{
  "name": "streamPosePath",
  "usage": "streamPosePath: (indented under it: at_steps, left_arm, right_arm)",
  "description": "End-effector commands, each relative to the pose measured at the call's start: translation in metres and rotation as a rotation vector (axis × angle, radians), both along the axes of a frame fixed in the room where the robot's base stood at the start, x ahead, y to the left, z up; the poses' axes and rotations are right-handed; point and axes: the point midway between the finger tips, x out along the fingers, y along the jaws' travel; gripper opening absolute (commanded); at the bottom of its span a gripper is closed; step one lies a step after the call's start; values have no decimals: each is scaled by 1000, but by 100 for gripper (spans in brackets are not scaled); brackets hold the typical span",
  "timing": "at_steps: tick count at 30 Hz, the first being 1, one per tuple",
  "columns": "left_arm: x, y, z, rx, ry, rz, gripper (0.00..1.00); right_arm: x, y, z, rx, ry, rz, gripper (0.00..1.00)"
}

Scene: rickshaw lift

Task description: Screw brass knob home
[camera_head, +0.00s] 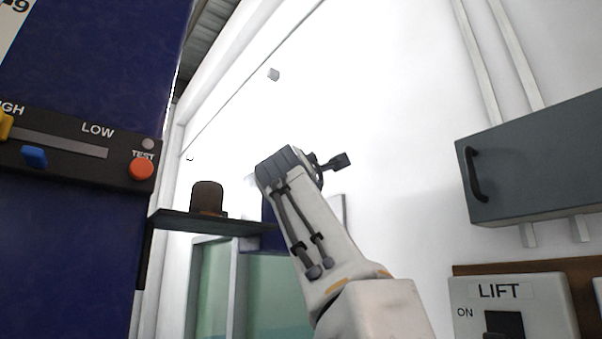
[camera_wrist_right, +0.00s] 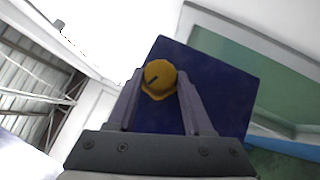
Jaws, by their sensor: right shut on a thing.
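The brass knob (camera_wrist_right: 159,77), yellow with a dark slot-like mark on its face, sits between the fingertips of my right gripper (camera_wrist_right: 161,84) in the right wrist view. The fingers are shut on its sides. A dark blue panel (camera_wrist_right: 215,85) lies behind it; I cannot tell whether the knob touches or is threaded into it. In the head view my right arm rises from the bottom centre, and its wrist hides the fingers and knob. A piece of blue panel (camera_head: 268,209) shows just left of that wrist. My left gripper is not in view.
A blue cabinet (camera_head: 75,260) fills the left, with a HIGH–LOW slider strip and orange TEST button (camera_head: 142,169). A dark shelf (camera_head: 215,224) holds a brown object (camera_head: 208,197). A grey cabinet (camera_head: 540,165) and LIFT switch box (camera_head: 535,310) stand at the right.

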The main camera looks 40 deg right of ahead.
Motion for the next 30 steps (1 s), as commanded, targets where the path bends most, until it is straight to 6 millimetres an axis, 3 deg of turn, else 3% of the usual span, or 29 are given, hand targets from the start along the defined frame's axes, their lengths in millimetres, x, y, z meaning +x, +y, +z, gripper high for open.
streamPosePath:
  at_steps: [6, 24, 25, 27, 30]
  left_arm:
    - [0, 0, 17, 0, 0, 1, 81]
    - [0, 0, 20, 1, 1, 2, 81]
    - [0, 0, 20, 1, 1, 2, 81]
    - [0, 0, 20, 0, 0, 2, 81]
    - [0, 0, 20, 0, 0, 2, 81]
  right_arm:
    - [0, 1, 5, 81, 2, 1, 0]
    - [-1, 1, 2, 116, 3, 0, 0]
    - [-1, 1, 2, 117, 3, 0, 63]
    - [-1, 1, 2, 116, 3, 0, 81]
    - [-1, 1, 2, 116, 5, 0, 81]
